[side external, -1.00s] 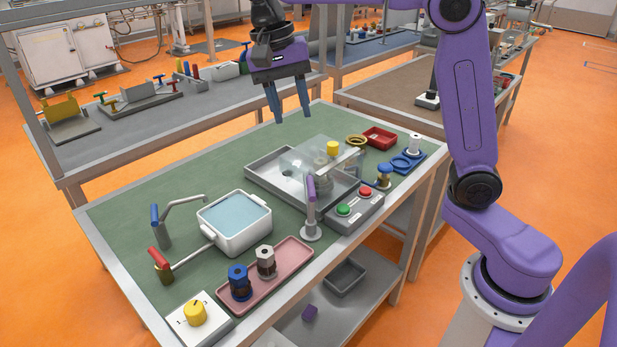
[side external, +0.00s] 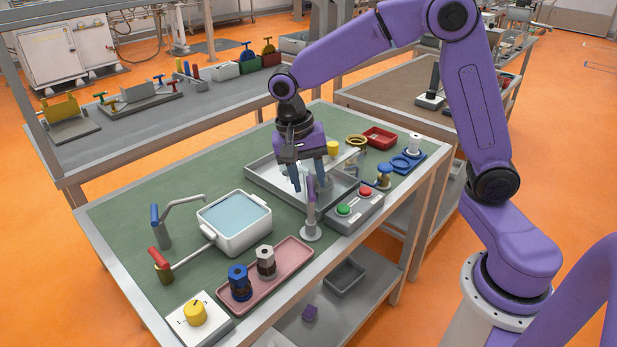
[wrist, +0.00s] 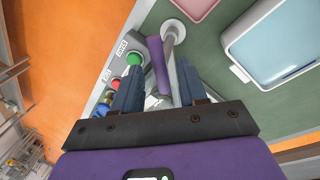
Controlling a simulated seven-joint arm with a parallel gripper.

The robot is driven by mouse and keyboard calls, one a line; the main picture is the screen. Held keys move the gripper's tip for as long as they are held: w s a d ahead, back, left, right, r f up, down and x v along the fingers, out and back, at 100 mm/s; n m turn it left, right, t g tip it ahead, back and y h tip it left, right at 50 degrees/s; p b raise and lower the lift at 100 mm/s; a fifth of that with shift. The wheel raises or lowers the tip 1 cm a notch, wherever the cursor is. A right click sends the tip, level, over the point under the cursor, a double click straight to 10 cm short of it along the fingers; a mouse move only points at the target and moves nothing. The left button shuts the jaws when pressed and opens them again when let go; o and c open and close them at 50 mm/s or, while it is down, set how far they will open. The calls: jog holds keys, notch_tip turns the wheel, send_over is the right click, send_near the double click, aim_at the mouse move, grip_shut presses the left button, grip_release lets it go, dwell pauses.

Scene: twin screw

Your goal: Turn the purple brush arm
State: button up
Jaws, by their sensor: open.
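The purple brush arm (side external: 311,193) is a purple handle on a grey upright post with a round grey base (side external: 311,233), standing on the green table beside the button box. In the wrist view the purple handle (wrist: 158,66) lies between and beyond my fingertips, with the round base above it. My gripper (side external: 309,188) is open with blue fingers, pointing down just behind and above the handle in the side view. In the wrist view my gripper (wrist: 158,70) has its fingers on either side of the handle's line. Whether they touch it cannot be told.
The button box (side external: 357,207) with green and red buttons stands right of the post. A grey tray (side external: 262,177) lies behind, a pink tray (side external: 285,277) with two hex pieces in front. A white water basin (side external: 240,240) is to the left.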

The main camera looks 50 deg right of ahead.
jog(key=shift+f, duration=0.2)
grip_shut()
jog(key=shift+n, duration=0.3)
jog(key=n, duration=0.4)
jog(key=shift+s+t, duration=0.1)
jog(key=shift+t, duration=0.3)
jog(key=shift+n+t+h, duration=0.3)
jog(key=shift+n+t, duration=0.1)
jog(key=shift+n, duration=1.6)
grip_release()
